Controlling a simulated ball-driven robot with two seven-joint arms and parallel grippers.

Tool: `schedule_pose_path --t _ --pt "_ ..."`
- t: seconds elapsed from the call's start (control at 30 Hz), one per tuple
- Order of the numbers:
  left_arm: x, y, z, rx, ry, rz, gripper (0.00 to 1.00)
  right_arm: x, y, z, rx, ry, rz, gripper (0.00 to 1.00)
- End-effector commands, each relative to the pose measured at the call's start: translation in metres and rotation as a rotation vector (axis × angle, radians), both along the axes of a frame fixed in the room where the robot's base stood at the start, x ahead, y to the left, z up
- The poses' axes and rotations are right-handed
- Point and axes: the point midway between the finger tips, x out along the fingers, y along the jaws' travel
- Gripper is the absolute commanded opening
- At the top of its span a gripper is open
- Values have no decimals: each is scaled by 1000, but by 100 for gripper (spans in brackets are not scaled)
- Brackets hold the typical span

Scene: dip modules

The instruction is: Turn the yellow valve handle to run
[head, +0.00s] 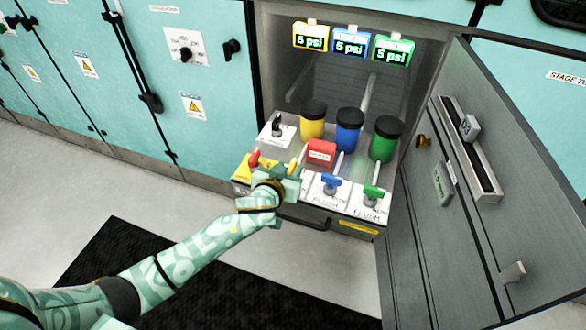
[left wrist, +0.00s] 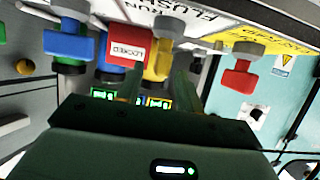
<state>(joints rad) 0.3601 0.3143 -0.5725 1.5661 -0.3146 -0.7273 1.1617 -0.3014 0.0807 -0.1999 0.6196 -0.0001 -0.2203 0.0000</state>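The yellow valve handle (left wrist: 157,62) shows in the left wrist view, which is upside down, on the panel edge between my two fingers. In the head view my left gripper (head: 285,178) covers most of this valve; only a bit of yellow (head: 293,164) shows behind it. The fingers of my left gripper (left wrist: 160,85) stand apart, one on each side of the handle. I cannot tell whether they touch or grip it. My right gripper is not in view.
A red handle (head: 254,159) is left of my gripper; blue (head: 330,181) and green (head: 372,194) handles are to its right. A red locked box (head: 320,152) and yellow, blue and green bottles (head: 348,130) stand behind. The open grey door (head: 520,190) bounds the right side.

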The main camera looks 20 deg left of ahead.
Motion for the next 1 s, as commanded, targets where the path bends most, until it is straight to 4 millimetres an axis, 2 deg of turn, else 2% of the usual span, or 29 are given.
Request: schedule_pose_path --t 0.03,0.2,0.53,0.67,1.0 --pt "8 0 -7 1 1 0 36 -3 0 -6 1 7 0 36" --pt "24 -1 -11 0 1 -1 36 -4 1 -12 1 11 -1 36" --pt "27 -1 -10 -1 0 -1 36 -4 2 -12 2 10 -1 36" --pt "27 -1 -10 -1 0 -1 0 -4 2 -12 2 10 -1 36" --pt "27 -1 -9 -1 -1 -21 0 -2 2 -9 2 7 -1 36"
